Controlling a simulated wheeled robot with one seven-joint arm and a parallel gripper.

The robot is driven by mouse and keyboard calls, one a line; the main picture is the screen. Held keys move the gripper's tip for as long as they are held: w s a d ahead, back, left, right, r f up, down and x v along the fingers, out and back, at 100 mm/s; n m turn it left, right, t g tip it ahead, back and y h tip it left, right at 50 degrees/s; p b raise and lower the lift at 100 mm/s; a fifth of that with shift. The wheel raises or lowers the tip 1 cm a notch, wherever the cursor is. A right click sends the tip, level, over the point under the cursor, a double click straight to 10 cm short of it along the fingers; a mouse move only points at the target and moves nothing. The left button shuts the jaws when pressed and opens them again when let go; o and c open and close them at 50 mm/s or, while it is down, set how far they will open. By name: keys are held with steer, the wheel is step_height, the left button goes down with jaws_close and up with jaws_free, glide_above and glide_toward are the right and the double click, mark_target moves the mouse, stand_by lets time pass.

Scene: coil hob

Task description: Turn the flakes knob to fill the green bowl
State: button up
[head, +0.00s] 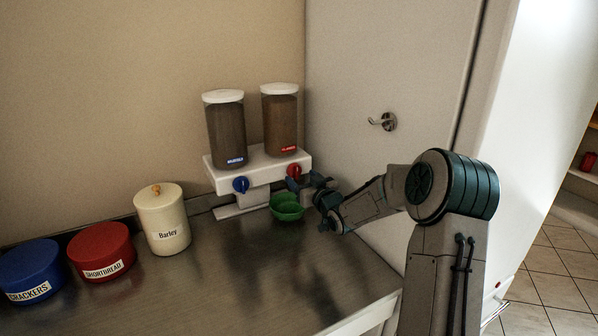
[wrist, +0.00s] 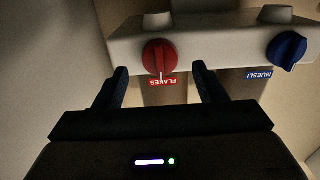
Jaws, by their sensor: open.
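The dispenser (head: 262,168) stands at the back of the counter, with two clear canisters on a white base. The red flakes knob (wrist: 159,57) is on its right side in the head view, where it also shows (head: 294,170). Its label reads FLAKES in the wrist view. The green bowl (head: 287,208) sits on the counter below the red knob. My gripper (wrist: 160,78) is open in front of the red knob, its fingers on either side of it and apart from it. In the head view my gripper (head: 299,184) is just above the bowl.
The blue muesli knob (wrist: 287,49) is beside the red one. A cream barley jar (head: 162,220), a red shortbread tin (head: 101,252) and a blue crackers tin (head: 33,270) stand to the left. A wall with a hook (head: 384,121) is close on the right. The front counter is clear.

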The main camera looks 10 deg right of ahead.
mark_target(297, 174)
steer(key=shift+p+x, duration=0.3)
steer(key=shift+x, duration=1.35)
steer(key=c, duration=1)
